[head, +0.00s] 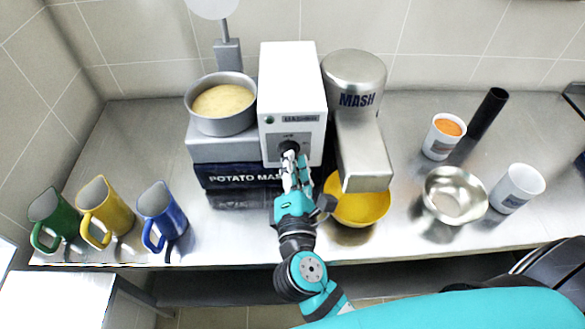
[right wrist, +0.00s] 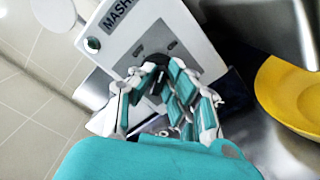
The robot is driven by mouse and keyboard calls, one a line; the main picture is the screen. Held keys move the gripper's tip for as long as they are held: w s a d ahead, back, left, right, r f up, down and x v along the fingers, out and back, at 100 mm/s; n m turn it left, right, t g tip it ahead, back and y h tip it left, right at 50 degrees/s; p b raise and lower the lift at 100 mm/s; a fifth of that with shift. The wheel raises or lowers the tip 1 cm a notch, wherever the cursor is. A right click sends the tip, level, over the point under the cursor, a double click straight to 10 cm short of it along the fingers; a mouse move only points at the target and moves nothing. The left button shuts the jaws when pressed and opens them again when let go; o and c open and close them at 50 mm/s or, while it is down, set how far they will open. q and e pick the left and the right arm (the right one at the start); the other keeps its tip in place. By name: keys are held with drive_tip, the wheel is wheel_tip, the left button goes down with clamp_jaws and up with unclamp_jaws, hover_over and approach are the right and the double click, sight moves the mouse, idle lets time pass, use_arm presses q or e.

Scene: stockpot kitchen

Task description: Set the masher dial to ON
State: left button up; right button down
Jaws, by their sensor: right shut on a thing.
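The masher is a white box (head: 291,85) with a small label and a grey dial plate on its front. The black dial (head: 289,147) sits on that plate, low on the front. My right gripper (head: 291,165) reaches up from the front and is shut on the dial. In the right wrist view, the fingers (right wrist: 155,82) close in front of the dial plate (right wrist: 158,40) and hide most of the dial. I cannot tell which mark the dial points at. A small dark green round part (right wrist: 93,43) shows at the panel's corner. My left gripper is not in view.
A pot of pale food (head: 222,103) stands left of the white box. The MASH unit (head: 358,115) stands right, over a yellow bowl (head: 372,207). Green, yellow and blue jugs (head: 163,208) stand at left. A steel bowl (head: 455,190) and white cups (head: 519,187) stand at right.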

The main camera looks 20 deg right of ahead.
drive_tip(key=shift+f+m+b, duration=0.1)
drive_tip(key=shift+m+b, duration=0.45)
drive_tip(key=shift+m, duration=0.45)
drive_tip(key=c, duration=1.4)
unclamp_jaws()
drive_tip(key=shift+s, duration=0.1)
drive_tip(key=v, duration=1.1)
drive_tip(key=shift+s+a, duration=0.1)
drive_tip(key=shift+s, duration=0.3)
